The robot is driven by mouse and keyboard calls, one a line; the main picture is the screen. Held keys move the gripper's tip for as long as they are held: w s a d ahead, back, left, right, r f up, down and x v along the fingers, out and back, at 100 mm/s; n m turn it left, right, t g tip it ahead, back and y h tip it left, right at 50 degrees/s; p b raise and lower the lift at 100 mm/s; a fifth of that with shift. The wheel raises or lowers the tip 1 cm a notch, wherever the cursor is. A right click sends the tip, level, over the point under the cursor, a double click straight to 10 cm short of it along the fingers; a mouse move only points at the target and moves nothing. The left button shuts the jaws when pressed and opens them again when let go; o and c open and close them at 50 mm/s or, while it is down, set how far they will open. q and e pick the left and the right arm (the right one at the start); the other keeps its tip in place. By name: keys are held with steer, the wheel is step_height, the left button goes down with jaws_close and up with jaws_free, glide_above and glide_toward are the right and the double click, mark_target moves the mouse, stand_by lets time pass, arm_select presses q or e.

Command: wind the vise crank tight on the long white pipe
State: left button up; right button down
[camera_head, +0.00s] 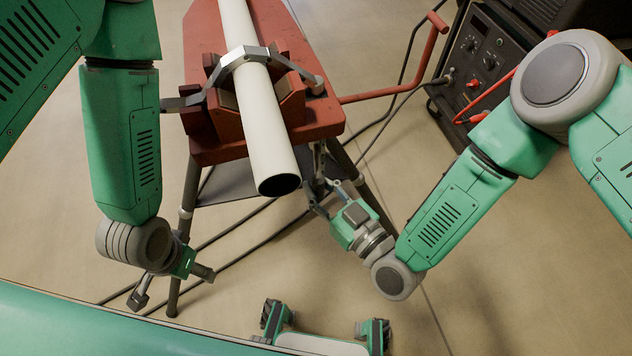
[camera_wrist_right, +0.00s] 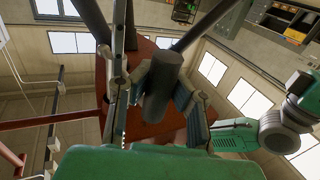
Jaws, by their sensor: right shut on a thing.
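The long white pipe (camera_head: 262,122) lies in the red vise stand (camera_head: 312,118), its open end pointing towards me. A grey metal clamp strap (camera_head: 243,56) arches over the pipe. My right gripper (camera_head: 327,192) is under the near right edge of the stand, at the crank, which is mostly hidden in the head view. The right wrist view shows its fingers (camera_wrist_right: 156,100) on both sides of a dark cylindrical crank handle (camera_wrist_right: 161,86), shut on it. My left gripper (camera_head: 172,285) hangs low at the left, fingers spread, empty.
The stand's dark legs (camera_head: 190,185) and a grey shelf (camera_head: 238,184) are close to both arms. A red bar (camera_head: 385,94) sticks out to the right. A black machine (camera_head: 482,62) stands at the upper right. Black cables (camera_head: 240,226) cross the floor.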

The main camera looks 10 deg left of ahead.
steer(key=shift+s+a+f, duration=0.15)
steer(key=shift+s+f, duration=0.05)
steer(key=shift+s, duration=0.3)
steer(key=c, duration=1.4)
jaws_free()
steer(key=shift+o, duration=0.2)
steer(key=shift+r, duration=0.15)
steer(key=shift+w, duration=0.1)
steer(key=shift+d, duration=0.2)
steer(key=v, duration=1.2)
